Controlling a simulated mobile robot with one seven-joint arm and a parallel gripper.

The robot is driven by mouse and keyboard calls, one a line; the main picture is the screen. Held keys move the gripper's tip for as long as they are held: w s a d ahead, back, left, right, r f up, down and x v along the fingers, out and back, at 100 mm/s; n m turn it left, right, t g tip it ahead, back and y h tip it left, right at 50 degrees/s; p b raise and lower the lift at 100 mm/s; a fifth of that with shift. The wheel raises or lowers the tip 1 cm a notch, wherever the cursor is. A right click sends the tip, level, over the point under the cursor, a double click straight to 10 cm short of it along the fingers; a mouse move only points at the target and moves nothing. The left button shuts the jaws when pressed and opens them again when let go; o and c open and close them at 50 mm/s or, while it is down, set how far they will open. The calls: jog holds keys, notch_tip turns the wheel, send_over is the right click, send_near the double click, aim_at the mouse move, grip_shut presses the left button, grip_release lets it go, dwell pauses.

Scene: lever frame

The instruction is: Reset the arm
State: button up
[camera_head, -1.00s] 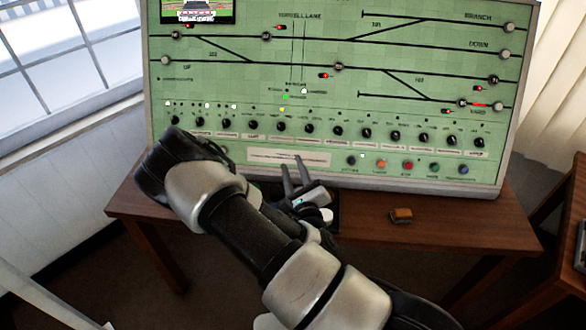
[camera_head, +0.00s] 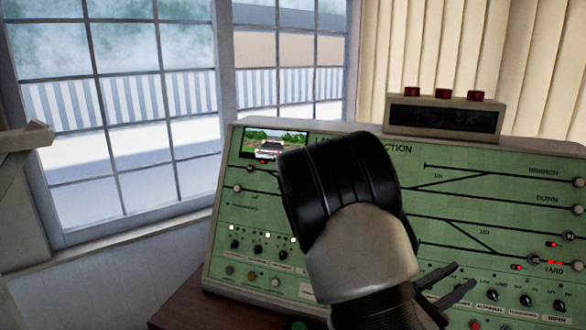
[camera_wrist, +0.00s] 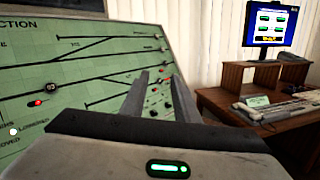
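My arm (camera_head: 355,235) rises from the bottom of the head view, bent in front of the green control panel (camera_head: 230,215), and hides its middle. My gripper (camera_head: 465,275) shows at the lower right of the arm, its two fingers pointing right across the panel's lower part. In the wrist view my gripper (camera_wrist: 160,74) has two straight grey fingers with a gap between them. Nothing is held between them. The panel (camera_wrist: 95,70) lies behind and left of the fingers in that view. I cannot tell whether the fingers touch it.
A grey box with red buttons (camera_head: 445,115) stands atop the panel. A gridded window (camera_head: 140,100) is at left, pale curtains (camera_head: 500,60) at right. The wrist view shows a desk (camera_wrist: 220,110) with a monitor (camera_wrist: 270,25) and keyboard (camera_wrist: 285,108) at right.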

jog(key=s+d+r+m+g+y, duration=0.2)
jog(key=s+d+m+g, duration=0.1)
jog(key=s+m+g, duration=0.5)
jog(key=s+a+m+g+y+p, duration=0.1)
jog(key=s+a+m+y+p, duration=0.1)
jog(key=s+a+m+y, duration=0.45)
jog(key=s+a+r+m+t+y, duration=0.1)
jog(key=a+r+m+t+y, duration=0.2)
jog(key=a, duration=0.5)
jog(key=s+a+r+m+t+y+p, duration=0.1)
jog(key=a+r+m+t+y, duration=0.2)
jog(key=a+r+y, duration=0.3)
jog(key=shift+s+a+t, duration=0.35)
jog(key=shift+a+t, duration=0.05)
jog(key=shift+a, duration=0.45)
jog(key=shift+r, duration=0.1)
